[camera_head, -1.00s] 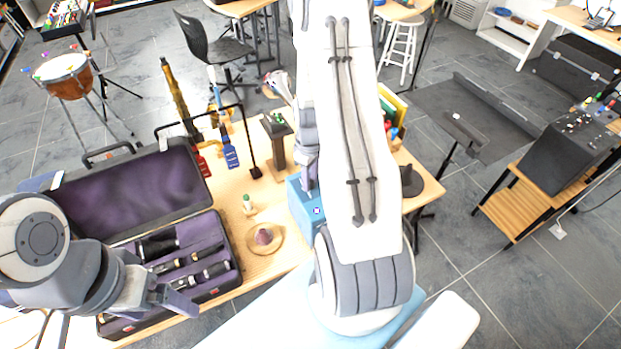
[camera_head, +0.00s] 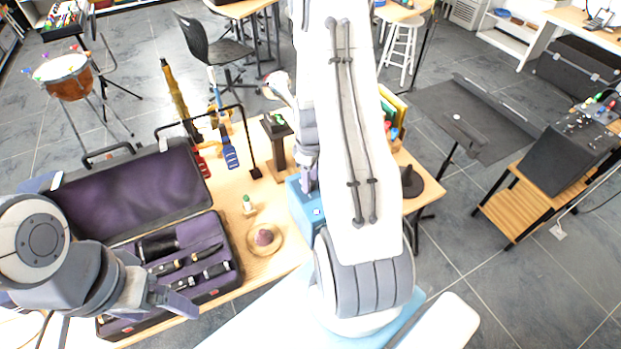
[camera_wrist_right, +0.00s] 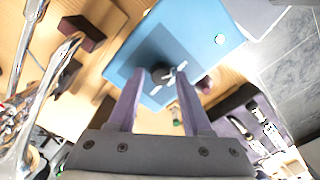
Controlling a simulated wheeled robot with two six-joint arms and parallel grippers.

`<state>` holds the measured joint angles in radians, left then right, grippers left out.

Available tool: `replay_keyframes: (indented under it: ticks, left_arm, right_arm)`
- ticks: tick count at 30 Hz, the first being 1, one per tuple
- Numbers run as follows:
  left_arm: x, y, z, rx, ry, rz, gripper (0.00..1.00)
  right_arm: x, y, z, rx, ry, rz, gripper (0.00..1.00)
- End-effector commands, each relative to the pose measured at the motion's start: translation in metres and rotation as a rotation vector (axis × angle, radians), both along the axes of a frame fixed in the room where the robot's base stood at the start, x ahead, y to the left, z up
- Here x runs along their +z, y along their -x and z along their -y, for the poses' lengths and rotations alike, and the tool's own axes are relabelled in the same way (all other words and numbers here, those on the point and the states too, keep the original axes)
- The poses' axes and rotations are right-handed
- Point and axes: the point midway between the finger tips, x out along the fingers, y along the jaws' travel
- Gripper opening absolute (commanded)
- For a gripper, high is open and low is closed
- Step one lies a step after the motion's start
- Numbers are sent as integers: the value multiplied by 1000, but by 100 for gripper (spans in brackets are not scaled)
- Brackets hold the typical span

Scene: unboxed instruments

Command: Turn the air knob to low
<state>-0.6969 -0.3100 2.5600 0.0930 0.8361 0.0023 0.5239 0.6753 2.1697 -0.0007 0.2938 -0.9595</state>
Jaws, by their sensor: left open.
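A blue box (camera_head: 305,205) stands on the wooden table, partly hidden behind my right arm in the head view. In the right wrist view the blue box (camera_wrist_right: 205,30) fills the top middle, with a small dark knob (camera_wrist_right: 160,71) and light marks on its darker face. My right gripper (camera_wrist_right: 160,75) points at that face, its two fingers apart on either side of the knob; I cannot tell whether they touch it. My left gripper (camera_head: 172,287) is open and empty over the front of the instrument case.
An open purple-lined case (camera_head: 228,245) with dark instrument parts lies left of the box. A round brass-coloured dish (camera_head: 276,240) and a small green-topped bottle (camera_head: 248,204) stand between them. A dark stand (camera_head: 275,150) rises behind the box.

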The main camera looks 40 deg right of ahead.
Motion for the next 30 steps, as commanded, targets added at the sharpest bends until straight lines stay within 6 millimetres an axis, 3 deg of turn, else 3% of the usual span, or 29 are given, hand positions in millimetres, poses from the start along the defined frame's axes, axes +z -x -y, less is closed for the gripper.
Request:
replay_keyframes:
  ticks: [13,24,30]
  left_arm:
    - [-2,0,0,0,0,0,91]
    - [-13,0,0,-1,0,0,91]
    - [-16,0,0,-1,0,0,91]
  right_arm:
    - [6,0,0,-2,0,1,61]
    - [72,-1,1,-1,3,5,61]
    - [98,0,0,-1,1,2,61]
